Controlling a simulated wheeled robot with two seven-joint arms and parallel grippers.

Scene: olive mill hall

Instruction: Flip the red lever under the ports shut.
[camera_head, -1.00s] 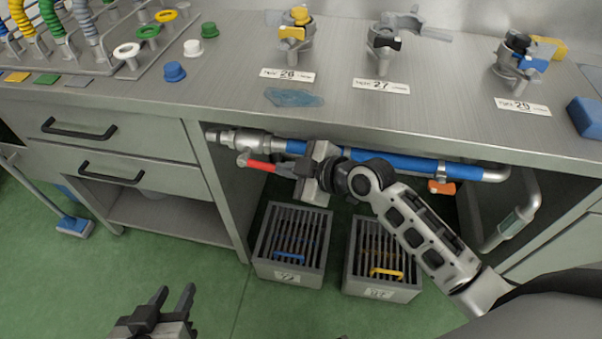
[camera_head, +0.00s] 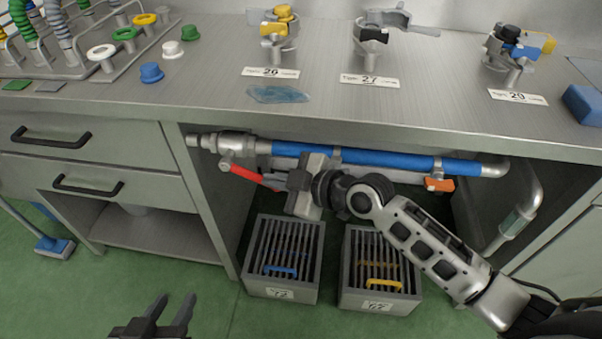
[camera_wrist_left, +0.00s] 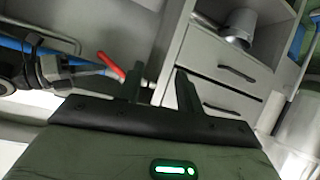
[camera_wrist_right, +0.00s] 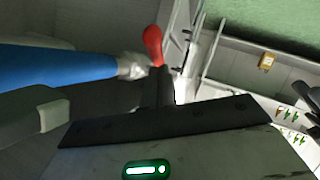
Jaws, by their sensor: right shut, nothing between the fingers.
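The red lever (camera_head: 246,173) is on a valve (camera_head: 236,144) at the left end of the blue pipe (camera_head: 385,162), under the bench top. It slopes down to the right from its pivot, at an angle to the pipe. My right gripper (camera_head: 272,181) is shut and empty, its fingertips at the lever's free end; whether they touch is unclear. In the right wrist view the red lever (camera_wrist_right: 153,45) shows just beyond the closed fingers (camera_wrist_right: 160,85). My left gripper (camera_head: 165,312) is open and empty, low over the floor. The red lever also shows in the left wrist view (camera_wrist_left: 110,66).
The tap ports (camera_head: 280,35) stand on the bench top above. An orange handle (camera_head: 439,184) hangs under the pipe's right part. Two slatted crates, one with a blue handle (camera_head: 281,271) and one with a yellow handle (camera_head: 383,284), stand below. Drawers (camera_head: 90,150) are at left.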

